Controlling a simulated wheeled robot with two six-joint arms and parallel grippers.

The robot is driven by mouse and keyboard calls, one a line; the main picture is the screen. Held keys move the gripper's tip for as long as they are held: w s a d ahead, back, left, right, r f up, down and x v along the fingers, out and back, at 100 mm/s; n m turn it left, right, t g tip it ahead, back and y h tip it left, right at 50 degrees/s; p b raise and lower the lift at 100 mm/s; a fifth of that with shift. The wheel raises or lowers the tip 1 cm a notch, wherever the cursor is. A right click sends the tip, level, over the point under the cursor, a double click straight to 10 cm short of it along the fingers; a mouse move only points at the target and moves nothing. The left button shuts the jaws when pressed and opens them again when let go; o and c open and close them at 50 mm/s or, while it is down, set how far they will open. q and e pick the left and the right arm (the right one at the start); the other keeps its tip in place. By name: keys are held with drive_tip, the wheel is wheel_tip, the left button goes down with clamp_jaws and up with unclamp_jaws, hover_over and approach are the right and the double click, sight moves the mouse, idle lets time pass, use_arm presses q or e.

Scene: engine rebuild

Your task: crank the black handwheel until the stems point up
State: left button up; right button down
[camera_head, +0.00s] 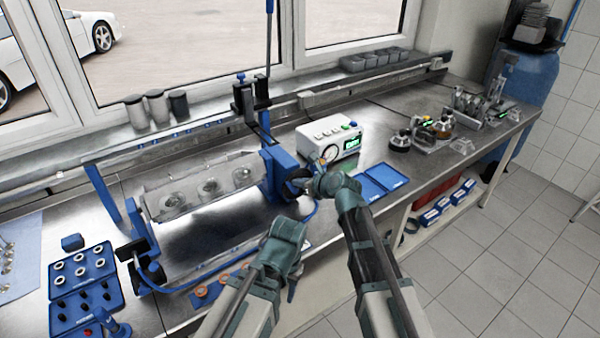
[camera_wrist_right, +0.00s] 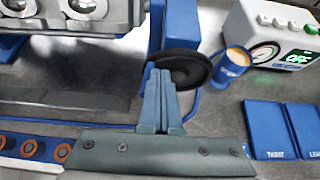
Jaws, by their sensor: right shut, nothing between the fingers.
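The black handwheel (camera_head: 296,183) is on the right end of the blue tilting stand (camera_head: 281,170); it shows as a dark disc in the right wrist view (camera_wrist_right: 186,70). The stand carries a silver cylinder head (camera_head: 192,201) whose round chambers face up toward the head camera. I cannot make out the stems. My right gripper (camera_head: 311,183) is at the handwheel. In the right wrist view its blue-grey fingers (camera_wrist_right: 158,75) are shut and empty, overlapping the wheel's left edge; I cannot tell whether they touch. My left gripper (camera_head: 286,241) hangs in front of the bench, its fingers unclear.
A white gauge box (camera_head: 330,135) with a green display stands behind the wheel. A blue cup (camera_wrist_right: 232,67) is close to the wheel's right. Blue folders (camera_head: 382,178) lie to the right. Blue parts trays (camera_head: 83,268) are at the left. Orange rings lie along the front edge.

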drive_tip(key=shift+w+d+r, duration=0.1)
drive_tip(key=shift+w+d, duration=0.4)
drive_tip(key=shift+d, duration=0.15)
drive_tip(key=shift+s+r, duration=0.1)
drive_tip(key=p+v, duration=0.4)
drive_tip(key=v, duration=0.4)
idle(0.5)
